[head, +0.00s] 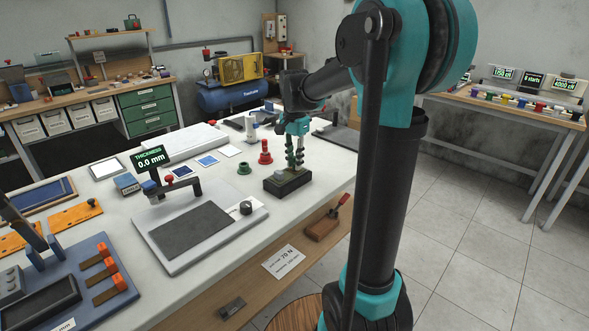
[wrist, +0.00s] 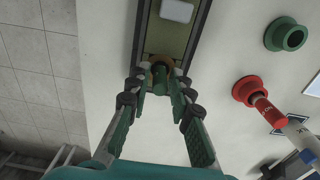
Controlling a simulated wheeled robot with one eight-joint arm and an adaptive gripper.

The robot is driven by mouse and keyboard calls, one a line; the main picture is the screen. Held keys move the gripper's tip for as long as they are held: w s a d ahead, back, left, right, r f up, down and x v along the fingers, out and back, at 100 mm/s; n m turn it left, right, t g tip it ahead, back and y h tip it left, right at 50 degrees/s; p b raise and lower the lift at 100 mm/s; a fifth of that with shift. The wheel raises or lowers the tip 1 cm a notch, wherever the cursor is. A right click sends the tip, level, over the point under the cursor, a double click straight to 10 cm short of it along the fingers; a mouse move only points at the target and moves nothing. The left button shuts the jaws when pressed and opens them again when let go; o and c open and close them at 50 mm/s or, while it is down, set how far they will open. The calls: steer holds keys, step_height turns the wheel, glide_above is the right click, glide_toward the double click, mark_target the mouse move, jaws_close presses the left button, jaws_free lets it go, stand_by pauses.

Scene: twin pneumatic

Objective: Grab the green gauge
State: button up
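My gripper (wrist: 161,92) points down over a dark block (head: 289,182) on the white bench. In the wrist view its fingertips flank a small round brown-and-green part (wrist: 160,72) at the near end of the block. The gap looks narrow, and I cannot tell whether the fingers press on it. I cannot tell whether this part is the green gauge. A green ring-shaped stand (head: 244,168) is on the bench, left of the block in the head view; it shows an open hole in the wrist view (wrist: 287,35).
A red stand holding a red gauge (head: 265,152) is close to the block. A grey measuring plate (head: 192,227) with a thickness display (head: 150,158) reading 0.0 mm lies to the left. A light grey pad (wrist: 177,11) is on the block's far part. The bench edge is close by.

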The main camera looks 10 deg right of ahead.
jaws_close()
steer(key=shift+r, duration=0.15)
